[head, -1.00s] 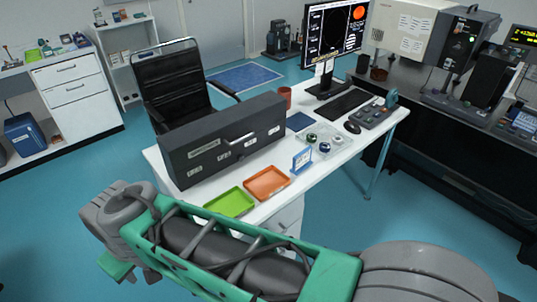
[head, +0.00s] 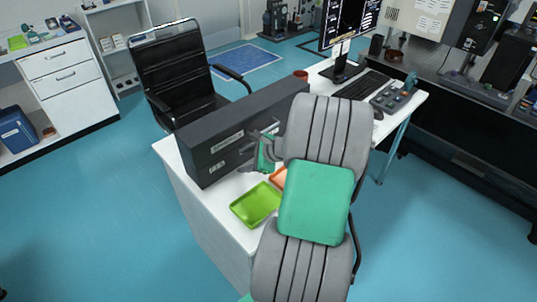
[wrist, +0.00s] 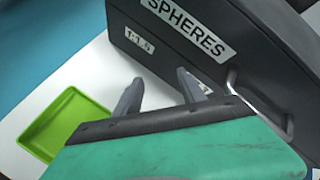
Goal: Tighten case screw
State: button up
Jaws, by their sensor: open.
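The dark grey case (head: 222,141) stands on the white desk (head: 196,205), its labelled front facing me. In the wrist view the case (wrist: 252,62) fills the upper right, with a "SPHERES" label, a smaller label and a grey handle on its front. I cannot make out a screw in either view. My gripper (wrist: 160,88) is open and empty, its two fingers pointing towards the case front. In the head view my gripper (head: 262,150) is close in front of the case, and my arm hides the right part of the front.
A black chair (head: 178,80) stands behind the desk. A keyboard (head: 361,85) and monitor (head: 350,25) are at the far right end.

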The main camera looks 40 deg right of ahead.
jog(key=s+d+f+m+t, duration=0.1)
jog(key=d+m, duration=0.2)
jog(key=d, duration=0.1)
jog(key=s+d+f+m+t+h, duration=0.1)
jog(key=s+d+m, duration=0.1)
jog(key=d+m, duration=0.2)
jog(key=s+d+m+t+h, duration=0.1)
jog(key=s+d+m+t, duration=0.1)
jog(key=d+m, duration=0.1)
jog(key=shift+d+f+m, duration=0.3)
jog(key=shift+d+f, duration=0.1)
jog(key=shift+d, duration=0.2)
jog(key=shift+w+d, duration=0.1)
jog(key=shift+w, duration=0.1)
jog(key=x, duration=0.7)
jog(key=shift+w, duration=0.25)
jog(key=shift+c, duration=0.5)
grip_shut()
